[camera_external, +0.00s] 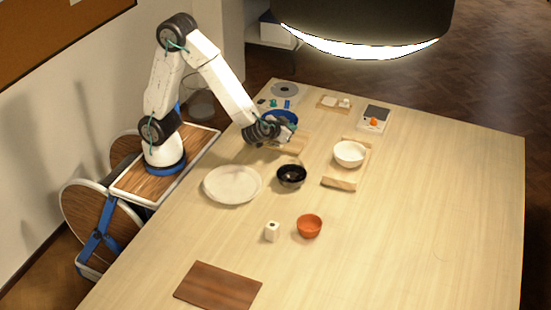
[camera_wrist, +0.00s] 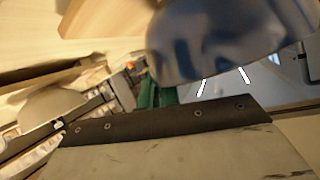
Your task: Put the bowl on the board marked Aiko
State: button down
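Several bowls stand in the external view, and I cannot tell which one the task means. A blue bowl (camera_external: 279,117) is at my gripper (camera_external: 289,135), partly hidden by it. A dark blue, glossy curved surface, likely this bowl (camera_wrist: 225,38), fills the upper wrist view. A black bowl (camera_external: 291,175), a white bowl (camera_external: 349,153) and an orange bowl (camera_external: 309,226) stand nearer the table's middle. No name is legible. The fingers' opening does not show clearly.
A large pale plate (camera_external: 232,184) lies left of the black bowl. A scale (camera_external: 373,118), a small board with white pieces (camera_external: 333,103) and a grey disc (camera_external: 285,90) are at the back. The right side is clear.

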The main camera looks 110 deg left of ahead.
jog(key=shift+f, duration=0.1)
jog(key=c, duration=1.6)
grip_release()
